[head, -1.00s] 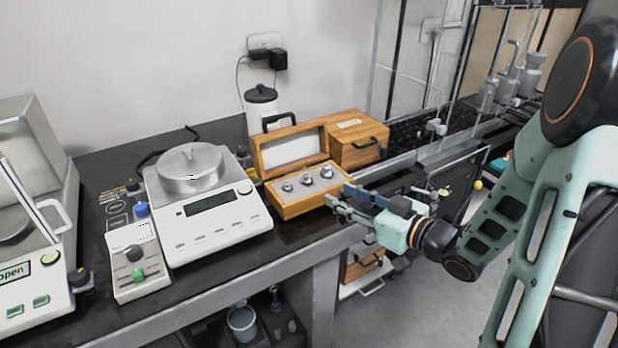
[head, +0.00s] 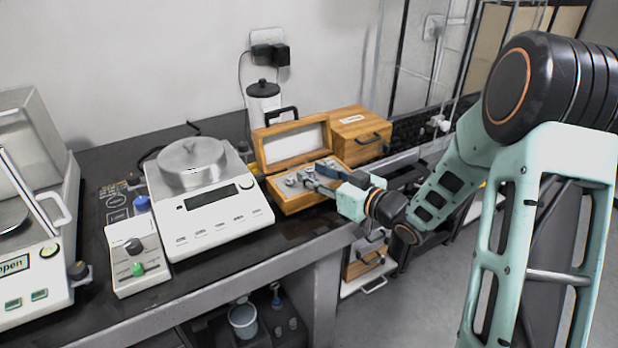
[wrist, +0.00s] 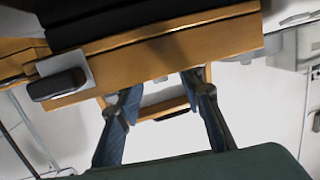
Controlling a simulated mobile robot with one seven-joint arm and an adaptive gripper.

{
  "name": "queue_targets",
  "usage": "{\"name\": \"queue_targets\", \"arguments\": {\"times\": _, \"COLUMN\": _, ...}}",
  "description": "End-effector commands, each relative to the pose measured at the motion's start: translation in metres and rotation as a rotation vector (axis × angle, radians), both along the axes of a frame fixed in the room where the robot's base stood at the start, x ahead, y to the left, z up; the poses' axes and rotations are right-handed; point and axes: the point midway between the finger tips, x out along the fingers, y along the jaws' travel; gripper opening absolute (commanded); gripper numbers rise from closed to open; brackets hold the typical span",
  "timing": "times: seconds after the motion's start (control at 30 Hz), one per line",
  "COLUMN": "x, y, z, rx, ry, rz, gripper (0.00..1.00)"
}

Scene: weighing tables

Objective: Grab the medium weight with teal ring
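An open wooden weight box (head: 292,204) sits on the dark bench with its lid raised at the back. Small silver weights (head: 290,181) stand in it in the head view. They are too small to show a ring colour, and my fingers partly cover those on the right. My gripper (head: 314,180) reaches in from the right, its fingers over the box's right half. In the wrist view my gripper (wrist: 163,102) has its two fingers well apart with no weight visible between them. I cannot tell whether a finger touches a weight.
A closed wooden case (head: 359,146) with a black handle stands behind the box, to the right. A white balance (head: 218,222) is close on the left, with a small control unit (head: 136,262) beyond it. Wooden surfaces (wrist: 170,45) cross the wrist view. The bench's front edge is near.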

Motion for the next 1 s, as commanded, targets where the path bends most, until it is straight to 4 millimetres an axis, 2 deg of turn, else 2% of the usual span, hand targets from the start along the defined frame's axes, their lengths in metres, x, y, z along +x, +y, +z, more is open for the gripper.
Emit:
{"name": "queue_targets", "arguments": {"times": 0.17, "x": 0.0000, "y": -0.0001, "z": 0.0002, "rx": 0.000, "ry": 0.000, "rz": 0.000, "gripper": 0.34}}
{"name": "queue_targets", "arguments": {"times": 0.4, "x": -0.0001, "y": -0.0003, "z": 0.0001, "rx": 0.000, "ry": 0.000, "rz": -0.001, "gripper": 0.08}}
{"name": "queue_targets", "arguments": {"times": 0.5, "x": -0.0001, "y": -0.0004, "z": 0.0000, "rx": -0.001, "ry": 0.001, "rz": -0.001, "gripper": 0.00}}
{"name": "queue_targets", "arguments": {"times": 1.0, "x": 0.0011, "y": 0.0017, "z": 0.0061, "rx": -0.001, "ry": -0.001, "rz": 0.000, "gripper": 0.00}}
